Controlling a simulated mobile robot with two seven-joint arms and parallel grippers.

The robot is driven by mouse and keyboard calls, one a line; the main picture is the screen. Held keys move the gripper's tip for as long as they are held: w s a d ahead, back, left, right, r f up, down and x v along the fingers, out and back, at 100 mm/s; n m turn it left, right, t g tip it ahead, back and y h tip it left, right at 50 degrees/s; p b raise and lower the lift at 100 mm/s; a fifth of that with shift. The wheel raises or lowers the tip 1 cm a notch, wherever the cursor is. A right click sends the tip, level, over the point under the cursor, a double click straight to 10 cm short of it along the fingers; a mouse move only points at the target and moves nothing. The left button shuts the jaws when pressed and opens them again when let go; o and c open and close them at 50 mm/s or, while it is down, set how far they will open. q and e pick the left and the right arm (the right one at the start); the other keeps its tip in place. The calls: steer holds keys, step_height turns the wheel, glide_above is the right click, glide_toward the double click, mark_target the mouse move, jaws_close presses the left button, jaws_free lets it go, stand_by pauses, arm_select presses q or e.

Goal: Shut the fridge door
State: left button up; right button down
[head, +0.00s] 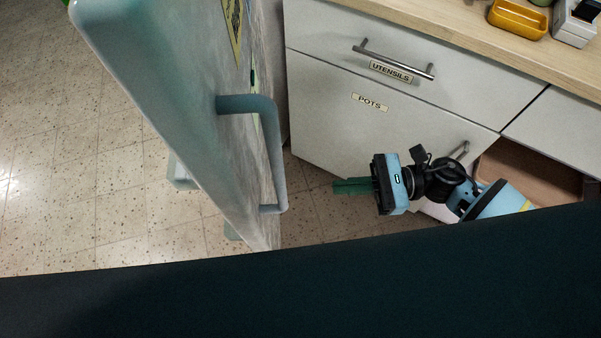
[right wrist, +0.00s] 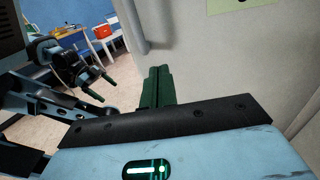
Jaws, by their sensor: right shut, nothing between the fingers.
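The fridge door (head: 190,90) stands open on the left of the head view, seen nearly edge-on from above. Its curved handle (head: 272,150) faces right. My right gripper (head: 340,186) is shut and empty, right of the door and handle, with its fingers pointing left and a gap between. In the right wrist view its fingers (right wrist: 158,75) are together in front of the door's pale face (right wrist: 215,60), with the handle (right wrist: 132,25) just left of them. My left gripper (right wrist: 109,94) shows at the left of that view, its fingers apart and empty. The fridge interior is hidden.
A drawer labelled UTENSILS (head: 325,38) and a front labelled POTS (head: 335,110) stand behind my right gripper. A wooden-lined opening (head: 530,172) is at the right. The counter (head: 470,30) holds a yellow tray (head: 518,20). The tiled floor left of the door is clear.

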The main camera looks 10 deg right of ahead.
mark_target(259, 192)
steer(key=a, duration=0.4)
steer(key=a+p, duration=0.1)
steer(key=a, duration=0.3)
steer(key=w+a+p, duration=0.1)
steer(key=a, duration=0.3)
steer(key=shift+a+r, duration=0.1)
steer(key=shift+a, duration=0.1)
steer(key=shift+a+p, duration=0.35)
steer(key=shift+a, duration=0.3)
steer(key=shift+a, duration=0.15)
